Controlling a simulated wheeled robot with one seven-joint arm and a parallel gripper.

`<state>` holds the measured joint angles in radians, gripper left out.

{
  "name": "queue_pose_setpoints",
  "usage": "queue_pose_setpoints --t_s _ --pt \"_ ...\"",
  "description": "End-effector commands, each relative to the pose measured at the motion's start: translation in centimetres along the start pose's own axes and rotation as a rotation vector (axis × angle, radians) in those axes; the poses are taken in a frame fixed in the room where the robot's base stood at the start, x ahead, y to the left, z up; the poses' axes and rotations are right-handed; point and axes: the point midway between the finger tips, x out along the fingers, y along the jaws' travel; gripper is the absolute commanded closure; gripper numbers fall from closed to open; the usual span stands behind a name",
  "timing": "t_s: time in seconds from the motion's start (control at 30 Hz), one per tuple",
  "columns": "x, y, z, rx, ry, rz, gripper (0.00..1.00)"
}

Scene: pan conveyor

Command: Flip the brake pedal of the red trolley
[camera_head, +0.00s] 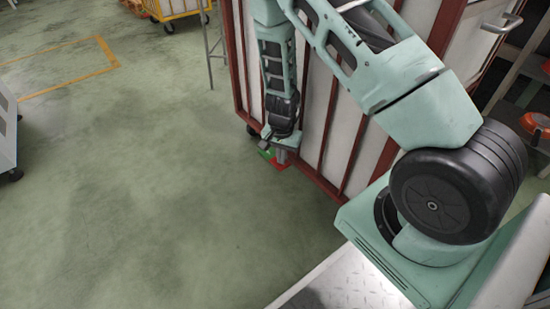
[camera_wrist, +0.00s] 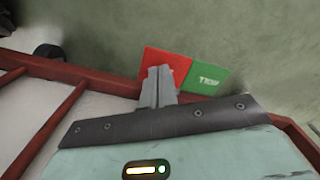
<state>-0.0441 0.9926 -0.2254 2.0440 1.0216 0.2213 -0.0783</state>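The red trolley (camera_head: 314,105), with pale panels and red bars, stands beside my arm in the head view. Its brake pedal has a red half (camera_wrist: 165,59) and a green half with white lettering (camera_wrist: 203,80), both low at the trolley's bottom edge. In the head view the green half (camera_head: 267,154) shows left of my gripper (camera_head: 281,155). In the wrist view my gripper's fingers (camera_wrist: 159,82) are together, with their tips over the red half and nothing visible between them. I cannot tell whether they touch it. The fingers hide part of the red half.
The trolley's lower red rail (camera_wrist: 98,84) runs close beside the fingers. A dark caster (camera_wrist: 48,52) is at the left in the wrist view. Open green floor (camera_head: 130,200) lies left of the trolley. A yellow cart (camera_head: 178,8) stands at the back.

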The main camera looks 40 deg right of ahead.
Motion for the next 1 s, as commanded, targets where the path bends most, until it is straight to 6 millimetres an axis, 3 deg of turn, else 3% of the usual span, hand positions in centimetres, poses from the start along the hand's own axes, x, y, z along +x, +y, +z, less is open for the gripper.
queue_pose_setpoints --t_s 0.53,1.0 --pt "0.4 0.0 0.0 0.0 0.001 0.0 1.0" --pt "-3.0 0.0 0.0 0.001 0.0 -0.001 1.0"
